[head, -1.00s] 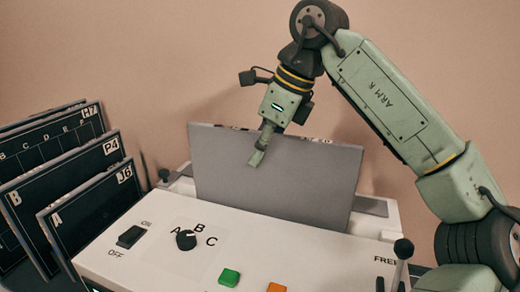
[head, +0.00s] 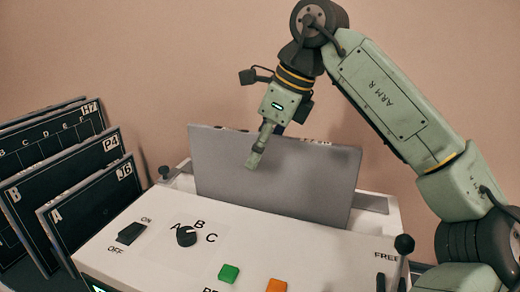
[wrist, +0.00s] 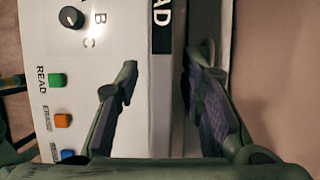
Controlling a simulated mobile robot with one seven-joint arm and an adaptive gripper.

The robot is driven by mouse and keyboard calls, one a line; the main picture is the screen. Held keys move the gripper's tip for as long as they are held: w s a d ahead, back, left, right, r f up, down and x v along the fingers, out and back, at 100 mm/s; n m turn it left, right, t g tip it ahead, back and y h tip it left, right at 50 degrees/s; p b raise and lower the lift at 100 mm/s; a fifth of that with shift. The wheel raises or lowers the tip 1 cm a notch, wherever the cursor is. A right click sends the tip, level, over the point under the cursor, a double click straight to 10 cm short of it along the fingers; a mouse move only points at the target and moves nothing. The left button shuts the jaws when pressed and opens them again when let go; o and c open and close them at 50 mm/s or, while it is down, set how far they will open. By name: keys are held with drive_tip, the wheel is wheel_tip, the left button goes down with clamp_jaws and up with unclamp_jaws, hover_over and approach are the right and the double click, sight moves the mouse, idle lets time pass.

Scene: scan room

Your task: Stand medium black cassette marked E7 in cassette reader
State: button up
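A large grey plate, the cassette (head: 305,185), stands upright in the slot of the white cassette reader (head: 150,265). Its broad grey face is toward the head camera, and no E7 mark is legible. In the wrist view its edge (wrist: 163,35) carries white lettering, partly cut off. My gripper (head: 262,145) is at the plate's top edge, with one finger in front of the face. In the wrist view my gripper (wrist: 167,90) has its fingers apart on either side of the plate, with gaps visible. The far finger is hidden behind the plate in the head view.
The reader's top has a switch (head: 131,233), a dial (head: 186,236) and green (head: 229,273) and orange buttons (head: 276,286). A lever (head: 403,246) stands at its right.

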drive_tip(key=shift+f, duration=0.1)
drive_tip(key=v, duration=1.2)
wheel_tip(320, 180, up, 6)
drive_tip(key=p, duration=0.7)
idle(0.4)
